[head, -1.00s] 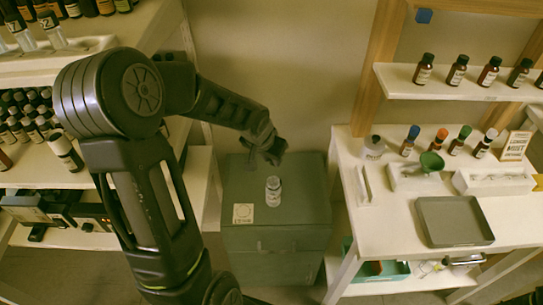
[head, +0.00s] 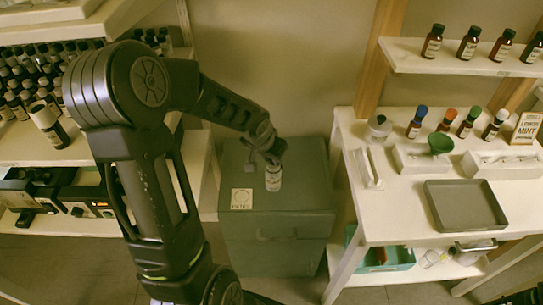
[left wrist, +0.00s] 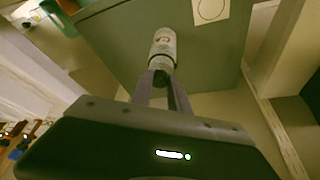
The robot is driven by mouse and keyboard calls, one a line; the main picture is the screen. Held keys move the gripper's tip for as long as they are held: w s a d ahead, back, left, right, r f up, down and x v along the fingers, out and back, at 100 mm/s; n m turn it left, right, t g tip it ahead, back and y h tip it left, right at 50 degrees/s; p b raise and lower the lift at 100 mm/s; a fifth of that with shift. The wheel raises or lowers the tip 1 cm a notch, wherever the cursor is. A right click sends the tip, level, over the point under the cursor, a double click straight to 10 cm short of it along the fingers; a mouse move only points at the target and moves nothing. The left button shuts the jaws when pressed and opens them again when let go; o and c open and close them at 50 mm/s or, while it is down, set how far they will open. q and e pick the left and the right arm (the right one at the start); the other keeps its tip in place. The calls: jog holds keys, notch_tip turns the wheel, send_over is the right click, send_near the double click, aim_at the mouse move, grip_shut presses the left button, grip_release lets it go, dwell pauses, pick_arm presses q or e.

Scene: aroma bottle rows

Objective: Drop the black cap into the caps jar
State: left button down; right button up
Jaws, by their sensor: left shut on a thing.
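A small pale jar (head: 273,179) with a printed label stands upright on the green cabinet; its label is too small to read. It also shows in the left wrist view (left wrist: 163,47). My left gripper (head: 272,157) is over the jar's top, very close to it. In the left wrist view its fingers (left wrist: 160,88) are shut on a small dark thing, seemingly the black cap (left wrist: 161,79), at the jar's near end. I cannot tell whether the cap touches the jar. The fingers hide part of the jar's mouth. My right gripper is not in view.
A card with a circle (head: 242,199) lies left of the jar on the green cabinet (head: 300,222). A white table at right holds a grey tray (head: 465,205), a green funnel (head: 440,144) and several bottles. Shelves of bottles stand at left. The cabinet's front top is clear.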

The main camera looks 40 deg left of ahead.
pick_arm(q)
jog(key=c, duration=1.2)
grip_release()
jog(key=shift+o, duration=0.2)
notch_tip(320, 180, up, 7)
jog(key=p, duration=0.5)
